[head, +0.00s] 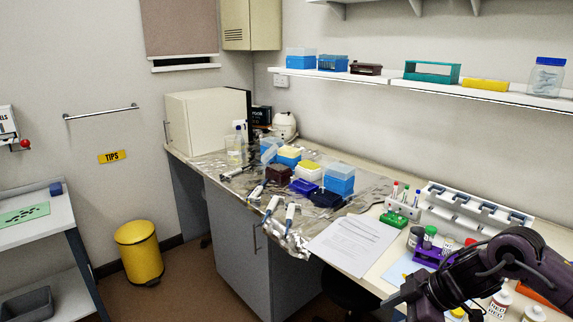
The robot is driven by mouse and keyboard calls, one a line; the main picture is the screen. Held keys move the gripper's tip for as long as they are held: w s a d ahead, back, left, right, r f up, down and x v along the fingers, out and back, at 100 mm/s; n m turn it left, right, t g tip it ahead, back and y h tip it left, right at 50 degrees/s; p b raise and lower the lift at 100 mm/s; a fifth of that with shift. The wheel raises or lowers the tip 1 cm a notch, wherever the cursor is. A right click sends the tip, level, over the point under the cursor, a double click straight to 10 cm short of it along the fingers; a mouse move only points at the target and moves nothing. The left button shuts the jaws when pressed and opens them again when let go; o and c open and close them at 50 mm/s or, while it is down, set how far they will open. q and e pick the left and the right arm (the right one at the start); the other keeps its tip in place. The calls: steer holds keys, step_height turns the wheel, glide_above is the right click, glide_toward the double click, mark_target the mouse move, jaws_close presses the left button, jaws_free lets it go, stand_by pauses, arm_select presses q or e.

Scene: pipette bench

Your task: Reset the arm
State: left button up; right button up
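My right arm (500,255) reaches in from the lower right corner of the head view, over the near right end of the bench. Its dark gripper (397,299) is at the lower end of the arm, near the bench's front edge. The fingers are small and dark, and I cannot tell whether they are open or shut. My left arm and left gripper are not in view.
A purple rack (433,255) and small bottles (500,303) stand close around my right arm. Paper sheets (352,243), pipettes (270,208) and blue tip boxes (340,180) lie farther left. A wall shelf (390,80) runs above. A yellow bin (139,250) stands on the floor.

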steer(key=w+a+f+m+t+y, duration=0.15)
steer(key=w+f, duration=0.25)
steer(key=f, duration=0.6)
steer(key=w+a+f+m+t, duration=0.2)
steer(key=w+f+m+t, duration=0.15)
steer(key=f, duration=0.55)
steer(key=s+d+f+m+h, duration=0.2)
steer(key=s+f, duration=0.1)
steer(key=f, duration=0.6)
steer(key=s+d+f+m+h, duration=0.1)
steer(key=s+f, duration=0.3)
steer(key=f, duration=0.4)
steer(key=s+d+f+m+g+h, duration=0.3)
steer(key=s+f+h, duration=0.1)
steer(key=s+f, duration=1.4)
steer(key=s+f+g, duration=0.2)
steer(key=s, duration=1)
steer(key=s+f+m+g+h, duration=0.1)
steer(key=s+f, duration=0.1)
steer(key=s, duration=1)
steer(key=shift+a+f+g, duration=0.25)
steer(key=shift+a+g, duration=0.15)
steer(key=shift+a, duration=0.05)
